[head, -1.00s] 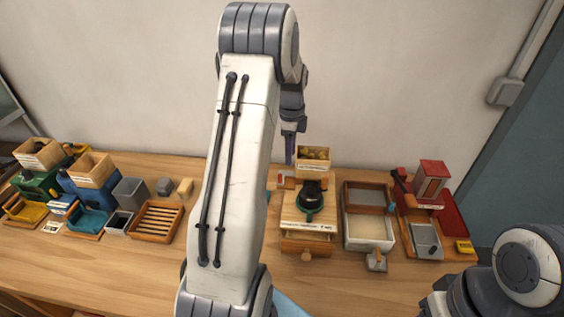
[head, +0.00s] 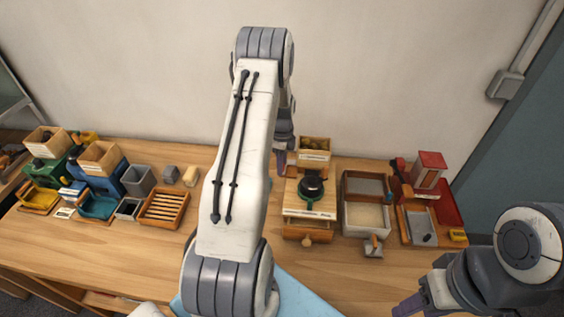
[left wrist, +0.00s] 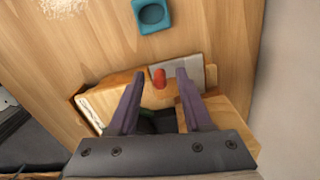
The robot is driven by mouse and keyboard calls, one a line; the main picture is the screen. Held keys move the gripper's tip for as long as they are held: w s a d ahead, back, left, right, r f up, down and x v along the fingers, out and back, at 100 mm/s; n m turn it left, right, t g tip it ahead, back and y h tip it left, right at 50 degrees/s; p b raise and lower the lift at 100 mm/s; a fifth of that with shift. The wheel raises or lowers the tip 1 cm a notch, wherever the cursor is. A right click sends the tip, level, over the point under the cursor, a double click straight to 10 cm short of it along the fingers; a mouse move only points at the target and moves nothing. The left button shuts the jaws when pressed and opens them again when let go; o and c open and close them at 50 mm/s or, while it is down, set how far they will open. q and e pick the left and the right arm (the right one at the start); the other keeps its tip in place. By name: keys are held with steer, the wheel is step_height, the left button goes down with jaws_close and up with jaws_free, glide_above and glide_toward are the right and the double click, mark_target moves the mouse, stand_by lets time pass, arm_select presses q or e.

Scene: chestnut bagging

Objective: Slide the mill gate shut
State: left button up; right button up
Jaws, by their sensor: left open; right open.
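The wooden mill (head: 310,212) stands at the back of the table, with a dark green-rimmed crank piece on top and a hopper box (head: 314,154) of chestnuts behind it. In the left wrist view, the gate is a flat grey metal plate (left wrist: 196,76) with a red knob (left wrist: 159,78) at the mill's side. My left gripper (head: 281,162) is open at the mill's left rear; in the wrist view its fingertips (left wrist: 160,74) lie either side of the red knob. I cannot tell whether they touch it. My right gripper (head: 411,304) is open and empty at the lower right, partly hidden.
A divided tray (head: 367,229) and a red-hoppered station (head: 429,170) stand right of the mill. A slatted wooden tray (head: 163,208) and coloured bins stand left. A teal square holder (left wrist: 152,15) lies near the mill. My left arm hides part of the table.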

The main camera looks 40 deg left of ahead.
arm_select(q)
jaws_close()
stand_by(1.4)
